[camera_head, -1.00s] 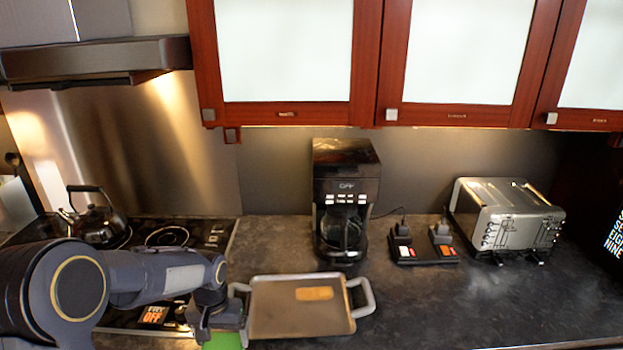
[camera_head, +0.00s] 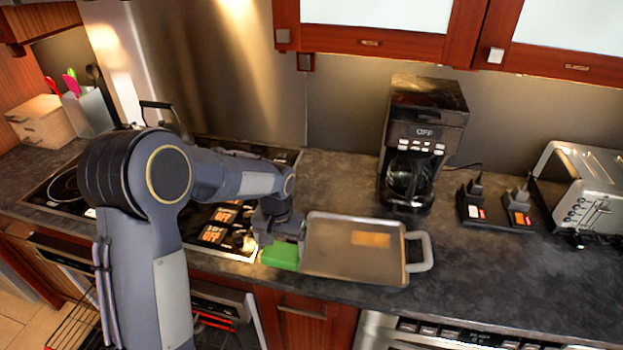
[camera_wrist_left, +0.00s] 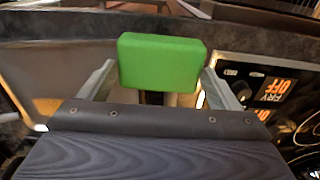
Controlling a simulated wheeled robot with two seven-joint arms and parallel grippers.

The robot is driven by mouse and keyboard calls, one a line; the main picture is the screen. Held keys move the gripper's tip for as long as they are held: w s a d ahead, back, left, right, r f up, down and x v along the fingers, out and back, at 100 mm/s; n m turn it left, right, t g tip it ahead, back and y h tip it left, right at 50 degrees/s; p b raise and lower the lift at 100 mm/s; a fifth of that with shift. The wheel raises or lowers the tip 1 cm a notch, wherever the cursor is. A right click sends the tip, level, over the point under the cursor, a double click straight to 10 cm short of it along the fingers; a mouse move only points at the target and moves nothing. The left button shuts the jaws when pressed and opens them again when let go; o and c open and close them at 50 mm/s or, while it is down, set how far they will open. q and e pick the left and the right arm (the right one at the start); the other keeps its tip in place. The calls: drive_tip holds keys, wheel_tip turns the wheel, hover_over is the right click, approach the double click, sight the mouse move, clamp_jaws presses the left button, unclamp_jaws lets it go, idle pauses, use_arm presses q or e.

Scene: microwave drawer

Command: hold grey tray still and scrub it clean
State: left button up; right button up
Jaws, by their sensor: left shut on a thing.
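The grey tray (camera_head: 340,262) lies on the dark counter in the head view, with a flat orange-tan patch (camera_head: 370,239) on its surface. Its right white handle (camera_head: 422,250) shows; its left handle is hidden behind my left gripper. My left gripper (camera_head: 280,243) is at the tray's left edge, shut on a green sponge (camera_head: 280,256). The sponge is beside the tray's left side; I cannot tell whether it touches the tray. In the left wrist view the green sponge (camera_wrist_left: 162,62) sits between the fingers. My right gripper is not in view.
A black coffee maker (camera_head: 420,140) stands behind the tray. A switch block with plugs (camera_head: 495,210) and a steel toaster (camera_head: 590,190) stand to the right.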

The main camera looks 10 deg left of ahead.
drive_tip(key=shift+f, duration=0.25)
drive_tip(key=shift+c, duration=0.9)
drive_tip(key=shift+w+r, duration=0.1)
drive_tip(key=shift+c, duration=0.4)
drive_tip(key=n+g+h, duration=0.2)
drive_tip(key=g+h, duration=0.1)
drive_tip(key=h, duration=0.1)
hover_over(430, 248)
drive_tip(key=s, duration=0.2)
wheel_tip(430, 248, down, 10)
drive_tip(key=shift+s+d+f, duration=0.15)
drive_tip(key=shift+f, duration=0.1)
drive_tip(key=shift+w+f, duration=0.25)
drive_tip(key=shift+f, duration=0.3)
use_arm(q)
drive_tip(key=w+d+r, duration=0.1)
drive_tip(key=w+d, duration=0.4)
drive_tip(key=d, duration=0.3)
drive_tip(key=w+d+r, duration=0.1)
drive_tip(key=w+d, duration=0.5)
drive_tip(key=d, duration=0.3)
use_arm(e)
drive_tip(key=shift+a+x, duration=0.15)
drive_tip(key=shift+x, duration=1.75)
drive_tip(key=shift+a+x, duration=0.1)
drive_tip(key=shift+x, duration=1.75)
use_arm(q)
drive_tip(key=shift+w+r, duration=0.1)
